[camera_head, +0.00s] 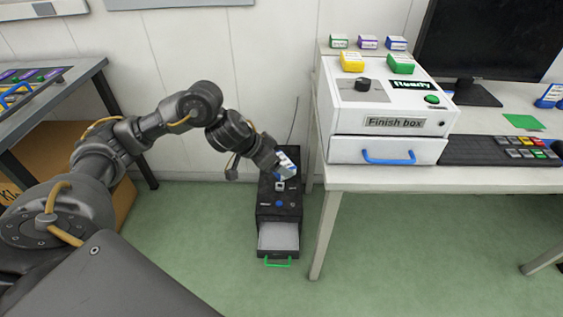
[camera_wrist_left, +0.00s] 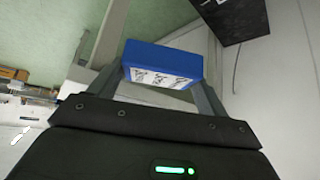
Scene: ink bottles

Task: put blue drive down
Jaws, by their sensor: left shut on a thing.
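My left gripper (camera_head: 277,164) is shut on the blue drive (camera_head: 287,160), a small blue block with a white printed label. The drive shows clearly between the two fingers in the left wrist view (camera_wrist_left: 162,62). In the head view it is held over the far end of a black floor unit (camera_head: 264,205), and I cannot tell whether it touches it. The unit's front drawer (camera_head: 278,237) is pulled out and looks empty, with a green handle (camera_head: 278,263). My right gripper is not in view.
A white desk at right carries the white Finish box (camera_head: 385,95) with its blue-handled drawer (camera_head: 388,157) shut. Yellow and green blocks sit on it, with more small blocks behind. A dark table (camera_head: 85,75) stands at left. The green floor ahead of the unit is clear.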

